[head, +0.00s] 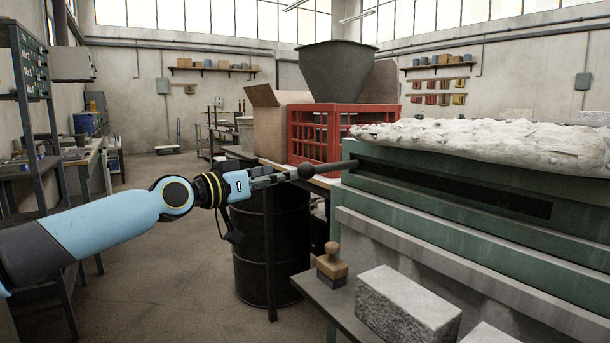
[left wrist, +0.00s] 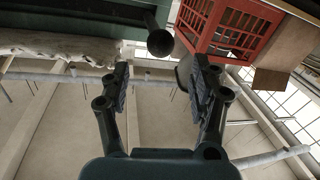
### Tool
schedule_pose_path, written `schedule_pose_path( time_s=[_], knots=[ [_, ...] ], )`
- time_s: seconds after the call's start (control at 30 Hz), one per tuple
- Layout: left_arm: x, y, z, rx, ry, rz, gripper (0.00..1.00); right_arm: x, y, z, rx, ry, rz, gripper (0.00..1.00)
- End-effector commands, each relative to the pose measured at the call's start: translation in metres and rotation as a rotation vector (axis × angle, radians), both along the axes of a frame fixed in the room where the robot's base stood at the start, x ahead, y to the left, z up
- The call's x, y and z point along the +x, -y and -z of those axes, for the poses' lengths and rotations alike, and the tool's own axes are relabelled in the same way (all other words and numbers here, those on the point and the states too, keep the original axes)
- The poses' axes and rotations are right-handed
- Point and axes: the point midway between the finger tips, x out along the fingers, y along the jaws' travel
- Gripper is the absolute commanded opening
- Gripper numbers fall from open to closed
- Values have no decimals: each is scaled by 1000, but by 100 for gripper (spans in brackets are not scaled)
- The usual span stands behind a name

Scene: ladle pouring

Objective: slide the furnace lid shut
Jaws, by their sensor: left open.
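The furnace (head: 400,180) is a long green body at the right of the head view, with a pale lumpy layer (head: 490,138) on top and a dark slot along its front. A rod ending in a dark round knob (head: 307,170) sticks out from its left end. I cannot tell which part is the lid. My left gripper (head: 288,177) is open, level with the knob and just left of it. In the left wrist view the knob (left wrist: 160,43) lies just beyond the gap between the open fingertips (left wrist: 160,68); I see no grip on it. My right gripper is not in view.
A red crate (head: 318,135) with a grey hopper (head: 337,72) above it stands behind the knob, beside a cardboard box (head: 268,125). A black drum (head: 262,245) stands below my left gripper. A wooden-handled block (head: 331,264) and pale blocks (head: 408,305) sit on the front ledge.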

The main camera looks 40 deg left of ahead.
Motion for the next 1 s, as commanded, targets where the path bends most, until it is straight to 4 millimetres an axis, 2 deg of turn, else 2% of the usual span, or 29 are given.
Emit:
schedule_pose_path(
  time_s=[0.2,0.43,0.6,0.83,1.0],
  knots=[
    [43,8,0,-7,4,-2,62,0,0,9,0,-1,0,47],
    [76,15,0,-3,1,-1,62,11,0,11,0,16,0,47],
    [84,17,1,-1,-1,0,62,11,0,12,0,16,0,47],
    [84,17,1,0,-1,0,62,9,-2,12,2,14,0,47],
    [84,17,1,0,-1,0,41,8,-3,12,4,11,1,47]
  ],
)
